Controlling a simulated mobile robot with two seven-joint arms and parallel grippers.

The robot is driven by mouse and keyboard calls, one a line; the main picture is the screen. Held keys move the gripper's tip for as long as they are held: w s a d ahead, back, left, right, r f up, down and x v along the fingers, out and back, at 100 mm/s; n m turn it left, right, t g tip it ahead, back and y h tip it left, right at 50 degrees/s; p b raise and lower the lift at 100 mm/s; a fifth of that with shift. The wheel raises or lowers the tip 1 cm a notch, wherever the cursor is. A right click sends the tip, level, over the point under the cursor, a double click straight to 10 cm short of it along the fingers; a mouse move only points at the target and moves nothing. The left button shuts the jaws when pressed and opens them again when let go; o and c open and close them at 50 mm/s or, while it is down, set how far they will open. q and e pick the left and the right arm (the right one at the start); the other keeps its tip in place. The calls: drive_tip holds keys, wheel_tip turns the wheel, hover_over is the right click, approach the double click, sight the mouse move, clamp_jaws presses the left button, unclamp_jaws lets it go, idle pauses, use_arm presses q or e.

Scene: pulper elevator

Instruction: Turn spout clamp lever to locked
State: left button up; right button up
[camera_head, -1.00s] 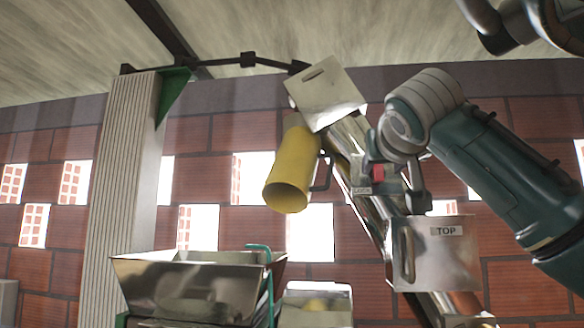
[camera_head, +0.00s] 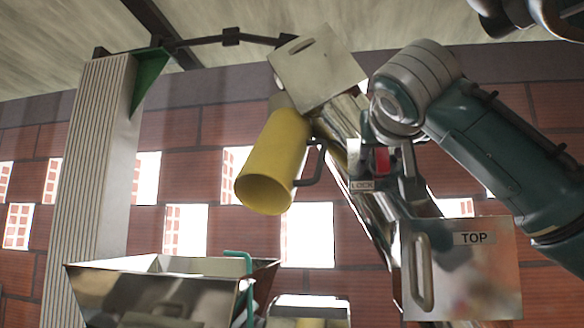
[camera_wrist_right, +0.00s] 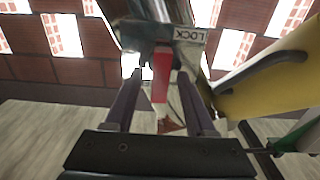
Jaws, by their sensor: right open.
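The spout clamp lever is a red handle (camera_head: 382,160) on the steel elevator tube, just above a LOCK label (camera_head: 361,185). In the right wrist view the red lever (camera_wrist_right: 161,76) stands between the two fingers, below the LOCK label (camera_wrist_right: 188,34). My right gripper (camera_wrist_right: 160,92) is open around the lever, with a visible gap on each side. In the head view the right gripper (camera_head: 394,166) is partly hidden behind its own wrist and overlaps the clamp. I cannot tell whether either finger touches the lever. My left gripper is not in view.
A yellow spout (camera_head: 272,160) with a dark handle hangs left of the clamp. A steel TOP panel (camera_head: 460,268) with a handle is below right, and a steel cover (camera_head: 315,70) is above. A steel hopper (camera_head: 160,290) and a pale ribbed column (camera_head: 90,190) stand left.

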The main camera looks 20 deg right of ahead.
drive_tip(key=shift+a, duration=0.1)
drive_tip(key=shift+c, duration=0.2)
clamp_jaws()
idle(0.4)
